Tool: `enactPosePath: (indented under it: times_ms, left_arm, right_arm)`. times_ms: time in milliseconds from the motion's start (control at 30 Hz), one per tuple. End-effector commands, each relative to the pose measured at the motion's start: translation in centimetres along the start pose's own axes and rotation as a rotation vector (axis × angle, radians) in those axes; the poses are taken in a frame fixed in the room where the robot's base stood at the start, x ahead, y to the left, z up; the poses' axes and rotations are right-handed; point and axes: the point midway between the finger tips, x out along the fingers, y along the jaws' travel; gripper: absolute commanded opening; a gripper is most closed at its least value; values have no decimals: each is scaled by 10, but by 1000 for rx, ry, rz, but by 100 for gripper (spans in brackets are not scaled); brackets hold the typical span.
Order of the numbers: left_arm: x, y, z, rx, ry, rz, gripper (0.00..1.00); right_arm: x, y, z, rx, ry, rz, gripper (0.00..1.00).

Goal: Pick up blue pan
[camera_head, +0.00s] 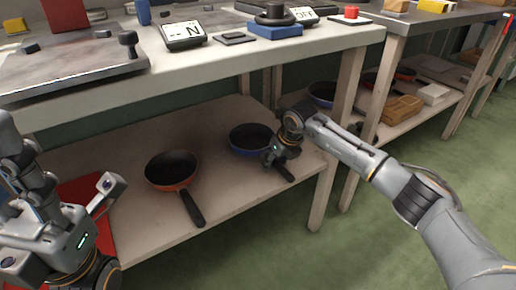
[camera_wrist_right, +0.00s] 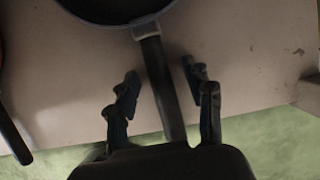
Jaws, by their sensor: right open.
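The blue pan (camera_head: 248,140) sits on the lower shelf, its dark handle pointing toward the shelf's front edge. My right gripper (camera_head: 279,156) is at the handle. In the right wrist view, the open fingers of my right gripper (camera_wrist_right: 160,74) stand on either side of the pan's black handle (camera_wrist_right: 160,80), with gaps on both sides. Part of the blue pan's bowl (camera_wrist_right: 112,10) shows at the top of that view. My left gripper (camera_head: 104,190) is at the lower left, away from the pan; its jaw state is unclear.
An orange-red pan (camera_head: 172,172) sits left of the blue pan on the same shelf (camera_head: 225,195). The worktop (camera_head: 200,62) is above the shelf. A table leg (camera_head: 323,195) stands right of my right gripper. More pans and wooden boxes (camera_head: 402,108) lie on the neighbouring shelf.

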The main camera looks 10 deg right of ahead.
Motion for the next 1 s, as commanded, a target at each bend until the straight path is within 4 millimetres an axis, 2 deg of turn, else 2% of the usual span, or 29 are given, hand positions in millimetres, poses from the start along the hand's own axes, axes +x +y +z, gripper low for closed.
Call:
enactPosePath:
  times_ms: [67,300,767,867,1000]
  left_arm:
    - [0,0,0,0,0,0,40]
    - [0,0,0,-1,-1,-1,40]
    - [-2,0,0,-1,-2,-1,40]
    - [5,0,0,0,2,1,40]
    - [-5,-2,5,-5,-55,-17,40]
  right_arm:
    - [1,0,-1,0,0,0,50]
    - [1,0,-1,0,1,0,1]
    - [-2,0,1,0,-2,1,0]
    - [-10,0,4,0,-2,0,0]
    - [-28,0,13,-1,-5,0,0]
